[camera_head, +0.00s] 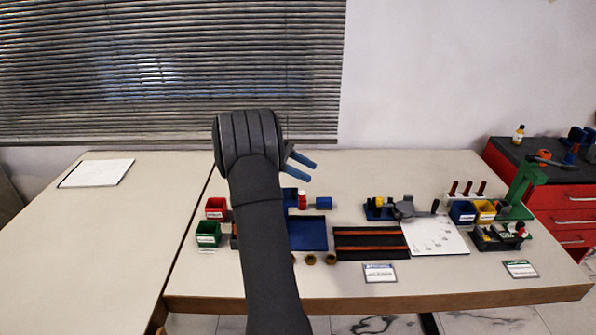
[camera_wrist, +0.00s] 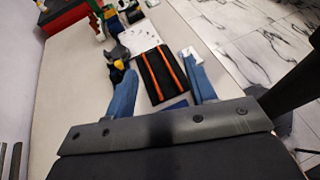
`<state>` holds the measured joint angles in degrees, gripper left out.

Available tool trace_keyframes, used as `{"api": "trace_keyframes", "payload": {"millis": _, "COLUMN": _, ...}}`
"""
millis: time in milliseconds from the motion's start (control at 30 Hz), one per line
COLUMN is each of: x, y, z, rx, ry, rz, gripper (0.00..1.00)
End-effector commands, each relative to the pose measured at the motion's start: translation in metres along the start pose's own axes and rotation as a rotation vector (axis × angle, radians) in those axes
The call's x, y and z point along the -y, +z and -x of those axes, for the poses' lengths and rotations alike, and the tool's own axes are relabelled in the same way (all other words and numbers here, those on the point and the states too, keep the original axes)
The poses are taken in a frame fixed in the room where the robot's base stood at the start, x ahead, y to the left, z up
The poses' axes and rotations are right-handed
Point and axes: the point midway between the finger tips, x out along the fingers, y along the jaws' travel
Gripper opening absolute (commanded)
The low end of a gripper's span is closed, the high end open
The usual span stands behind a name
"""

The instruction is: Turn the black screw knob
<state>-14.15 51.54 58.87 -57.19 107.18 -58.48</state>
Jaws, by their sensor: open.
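A grey gauge device (camera_head: 404,209) with a blue and yellow part (camera_head: 378,207) at its left sits on the right half of the table. A small black knob-like piece (camera_head: 435,206) stands at its right end; it may be the black screw knob. The grey device also shows in the wrist view (camera_wrist: 117,51), where I cannot make out the knob clearly. My gripper (camera_head: 311,171) has two blue fingers, spread apart and empty. It is raised above the table, to the left of the device and apart from it.
A black mat with orange stripes (camera_head: 371,243) and a white sheet (camera_head: 433,236) lie in front of the device. Bins and a green stand (camera_head: 522,185) are at the right. Red and green bins (camera_head: 207,234) stand left. The left table is mostly clear.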

Motion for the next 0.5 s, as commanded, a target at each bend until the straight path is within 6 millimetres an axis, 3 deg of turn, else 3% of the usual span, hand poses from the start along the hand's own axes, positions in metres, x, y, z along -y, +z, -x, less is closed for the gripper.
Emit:
{"api": "trace_keyframes", "payload": {"millis": 300, "x": 0.003, "y": -0.004, "z": 0.003, "rx": 0.018, "ry": 0.023, "rz": 0.002, "gripper": 0.49}}
{"api": "trace_keyframes", "payload": {"millis": 500, "x": 0.028, "y": -0.042, "z": 0.030, "rx": 0.179, "ry": 0.273, "rz": 0.014, "gripper": 0.49}}
